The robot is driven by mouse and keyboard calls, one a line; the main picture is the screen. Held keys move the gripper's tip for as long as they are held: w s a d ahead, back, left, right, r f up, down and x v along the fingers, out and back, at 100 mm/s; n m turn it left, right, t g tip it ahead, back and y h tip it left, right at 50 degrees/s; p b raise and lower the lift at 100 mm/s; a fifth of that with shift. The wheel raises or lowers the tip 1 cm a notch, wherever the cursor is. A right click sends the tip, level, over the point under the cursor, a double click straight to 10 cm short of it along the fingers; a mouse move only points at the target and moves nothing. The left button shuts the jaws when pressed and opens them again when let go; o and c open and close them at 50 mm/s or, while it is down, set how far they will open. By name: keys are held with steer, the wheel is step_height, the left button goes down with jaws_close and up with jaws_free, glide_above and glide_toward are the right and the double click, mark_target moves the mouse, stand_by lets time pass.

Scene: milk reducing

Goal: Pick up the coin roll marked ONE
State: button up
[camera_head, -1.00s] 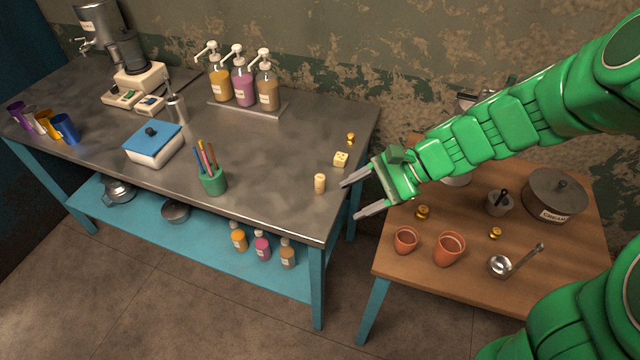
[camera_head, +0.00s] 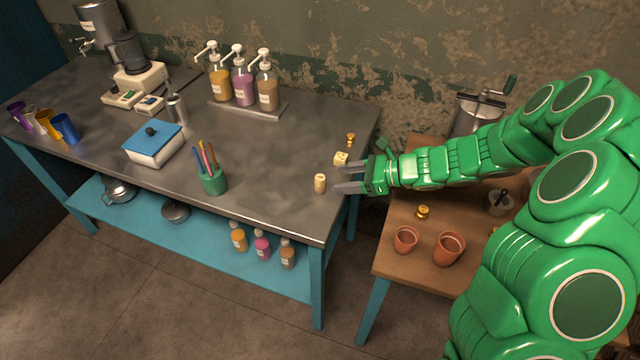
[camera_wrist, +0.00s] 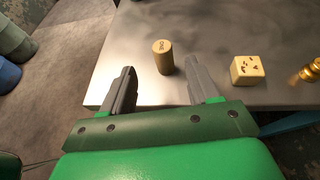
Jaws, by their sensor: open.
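The coin roll (camera_head: 320,183) is a small tan cylinder standing upright near the right end of the steel table. In the wrist view the coin roll (camera_wrist: 163,57) shows dark lettering on its top, too small to read surely. My gripper (camera_head: 336,178) is open and empty, its two fingers pointing left toward the roll. In the wrist view the roll stands just beyond the fingertips of my gripper (camera_wrist: 160,72), roughly between their lines and a little nearer the right finger. I see no contact.
A pale die-like cube (camera_head: 341,159) and a brass weight (camera_head: 351,138) stand behind the roll. A green pen cup (camera_head: 213,181) is to the left. The steel table (camera_head: 270,195) is bare between. A wooden table (camera_head: 410,268) with clay cups is at right.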

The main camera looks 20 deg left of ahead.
mark_target(320, 181)
steer(key=shift+x, duration=3.95)
steer(key=shift+w+f, duration=0.2)
steer(key=shift+d, duration=0.1)
steer(key=c, duration=1.1)
